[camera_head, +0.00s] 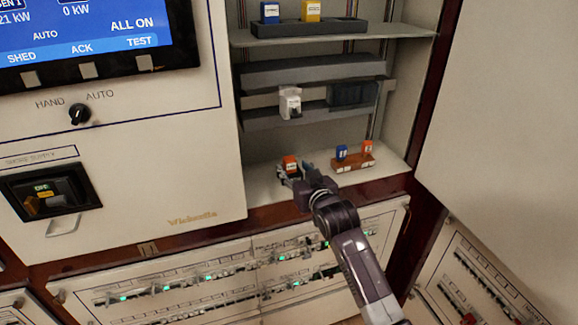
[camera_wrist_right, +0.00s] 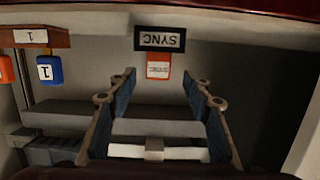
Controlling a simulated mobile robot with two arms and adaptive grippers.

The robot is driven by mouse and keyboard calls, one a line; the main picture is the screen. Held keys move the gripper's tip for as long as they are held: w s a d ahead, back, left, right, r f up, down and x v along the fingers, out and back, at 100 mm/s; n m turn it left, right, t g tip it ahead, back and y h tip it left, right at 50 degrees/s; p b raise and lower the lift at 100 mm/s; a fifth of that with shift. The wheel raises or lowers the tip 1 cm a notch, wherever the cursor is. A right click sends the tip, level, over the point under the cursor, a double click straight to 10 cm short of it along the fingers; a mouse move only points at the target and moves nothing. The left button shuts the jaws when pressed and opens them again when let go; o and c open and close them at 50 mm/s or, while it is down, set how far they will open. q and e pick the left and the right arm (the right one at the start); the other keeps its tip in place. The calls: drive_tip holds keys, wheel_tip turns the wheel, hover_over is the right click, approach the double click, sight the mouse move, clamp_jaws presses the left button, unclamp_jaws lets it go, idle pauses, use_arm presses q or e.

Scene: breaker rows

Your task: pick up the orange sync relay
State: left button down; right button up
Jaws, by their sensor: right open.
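The orange sync relay (camera_head: 290,162) stands on the bottom shelf of the open cabinet. In the right wrist view the orange relay (camera_wrist_right: 158,66) sits against a black holder (camera_wrist_right: 160,39) marked SYNC, whose letters appear upside down. My right gripper (camera_head: 297,172) is at the relay in the head view and hides its lower part. In the wrist view my right gripper (camera_wrist_right: 158,78) is open, with one finger on each side of the relay's line and nothing held. Contact with the relay does not show. My left gripper is not in view.
A brown block (camera_head: 353,165) with a blue relay (camera_head: 341,152) and another orange relay (camera_head: 367,147) stands to the right on the same shelf. A white device (camera_head: 290,102) hangs on the rail above. An upper shelf (camera_head: 345,32) carries blue and yellow relays. A cabinet door stands at right.

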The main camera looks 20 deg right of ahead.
sight(292, 165)
drive_tip(key=shift+w, duration=0.3)
drive_tip(key=w, duration=0.2)
drive_tip(key=w+f+p, duration=0.1)
drive_tip(key=w, duration=0.1)
drive_tip(key=shift+w+f, duration=0.2)
drive_tip(key=shift+w, duration=0.15)
drive_tip(key=shift+c, duration=2.3)
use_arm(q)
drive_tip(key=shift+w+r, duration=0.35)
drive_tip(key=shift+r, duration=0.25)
use_arm(e)
clamp_jaws()
